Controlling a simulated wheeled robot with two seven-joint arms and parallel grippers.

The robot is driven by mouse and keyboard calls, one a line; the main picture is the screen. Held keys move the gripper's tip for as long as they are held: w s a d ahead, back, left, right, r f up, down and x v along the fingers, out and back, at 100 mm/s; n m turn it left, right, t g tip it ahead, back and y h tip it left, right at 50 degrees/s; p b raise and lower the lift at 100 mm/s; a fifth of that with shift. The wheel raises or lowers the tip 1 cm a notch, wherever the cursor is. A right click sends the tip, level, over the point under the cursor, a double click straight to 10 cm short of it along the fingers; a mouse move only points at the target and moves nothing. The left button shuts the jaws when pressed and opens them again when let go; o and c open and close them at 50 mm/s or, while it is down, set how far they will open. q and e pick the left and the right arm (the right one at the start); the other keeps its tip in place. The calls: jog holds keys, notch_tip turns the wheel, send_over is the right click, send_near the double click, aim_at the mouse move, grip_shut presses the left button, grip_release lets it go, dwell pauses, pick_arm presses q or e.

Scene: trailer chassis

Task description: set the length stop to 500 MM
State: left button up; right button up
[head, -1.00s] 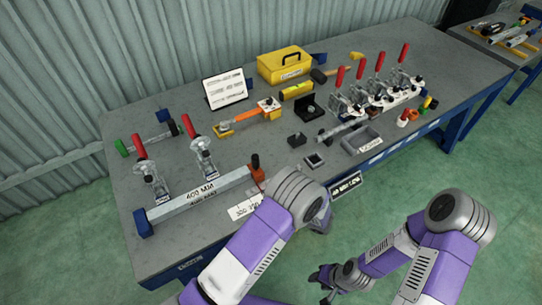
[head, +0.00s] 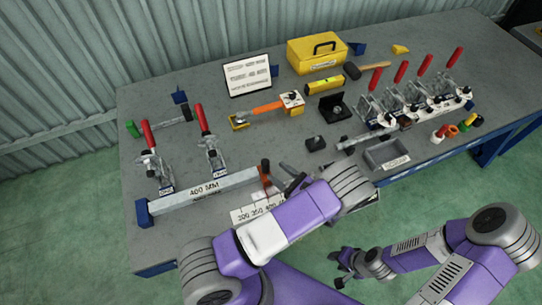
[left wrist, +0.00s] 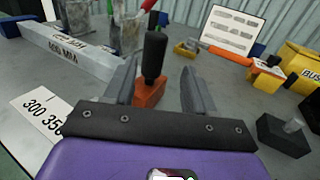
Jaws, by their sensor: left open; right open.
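The length stop is an orange block with a black upright handle (head: 265,167), at the right end of the grey beam marked 400 MM (head: 205,191). A white scale plate (head: 258,211) reading 300, 350, 400 lies in front of it, partly covered by my arm. My left gripper (head: 287,182) is open just right of the stop. In the left wrist view the stop's black handle (left wrist: 153,55) and orange block (left wrist: 150,93) appear between the open fingers (left wrist: 160,88), apparently untouched. My right gripper (head: 344,268) is open and empty, off the table's front edge.
Two red-handled clamps (head: 149,137) stand behind the beam. An orange-handled tool (head: 268,108), a sign (head: 247,75), a yellow toolbox (head: 316,53) and a grey tray (head: 386,153) are farther back or right. A row of red-handled clamps (head: 415,98) stands at right.

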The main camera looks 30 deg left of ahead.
aim_at(268, 168)
pick_arm(q)
jog(key=x, duration=0.4)
jog(key=s+x, duration=0.1)
jog(key=x, duration=0.1)
jog(key=shift+a+r, duration=0.1)
jog(key=shift+r, duration=0.1)
jog(key=shift+w, duration=0.1)
grip_shut()
